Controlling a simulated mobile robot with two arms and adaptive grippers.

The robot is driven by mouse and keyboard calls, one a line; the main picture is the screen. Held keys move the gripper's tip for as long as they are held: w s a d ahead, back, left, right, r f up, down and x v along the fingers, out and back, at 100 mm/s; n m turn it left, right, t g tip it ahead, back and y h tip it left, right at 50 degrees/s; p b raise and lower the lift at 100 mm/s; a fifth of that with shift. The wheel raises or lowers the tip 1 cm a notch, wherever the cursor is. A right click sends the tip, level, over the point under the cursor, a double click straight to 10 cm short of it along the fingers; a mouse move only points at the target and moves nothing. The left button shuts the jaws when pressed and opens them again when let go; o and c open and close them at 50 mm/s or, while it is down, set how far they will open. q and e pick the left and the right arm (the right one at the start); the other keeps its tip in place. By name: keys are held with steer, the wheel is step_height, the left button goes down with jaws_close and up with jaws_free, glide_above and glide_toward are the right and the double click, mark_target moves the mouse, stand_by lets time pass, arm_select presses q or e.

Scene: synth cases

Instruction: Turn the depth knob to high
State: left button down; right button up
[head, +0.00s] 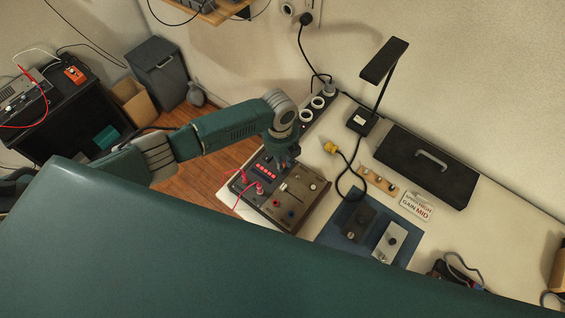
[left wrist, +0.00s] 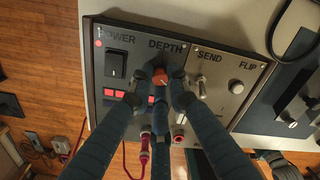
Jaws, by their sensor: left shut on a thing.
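The device (head: 310,206) is a brown and dark box on the table. In the left wrist view its panel (left wrist: 215,62) shows the labels POWER, DEPTH, SEND and FLIP. The depth knob (left wrist: 159,77) is red-orange and sits below the word DEPTH. My left gripper (head: 284,160) reaches down over the device's far side. In the left wrist view its fingers (left wrist: 159,88) are shut around the knob from both sides and below. The fingers hide part of the knob and any scale marks, so its setting cannot be read.
Red leads (head: 259,187) plug into the device. A blue mat (head: 333,238) with small boxes lies to its right. A card (head: 416,206) reads GAIN MID on its lower line. A lamp (head: 385,62), a black case (head: 422,178) and a power strip (head: 312,109) stand behind.

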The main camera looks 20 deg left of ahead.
arm_select(q)
steer(key=shift+d+m+b, duration=0.15)
steer(key=shift+m+b, duration=0.3)
steer(key=shift+m, duration=0.65)
steer(key=c, duration=1.7)
jaws_free()
steer(key=shift+s, duration=0.1)
steer(key=shift+o, duration=0.2)
step_height(320, 180, up, 12)
steer(key=shift+a, duration=0.2)
steer(key=shift+s, duration=0.1)
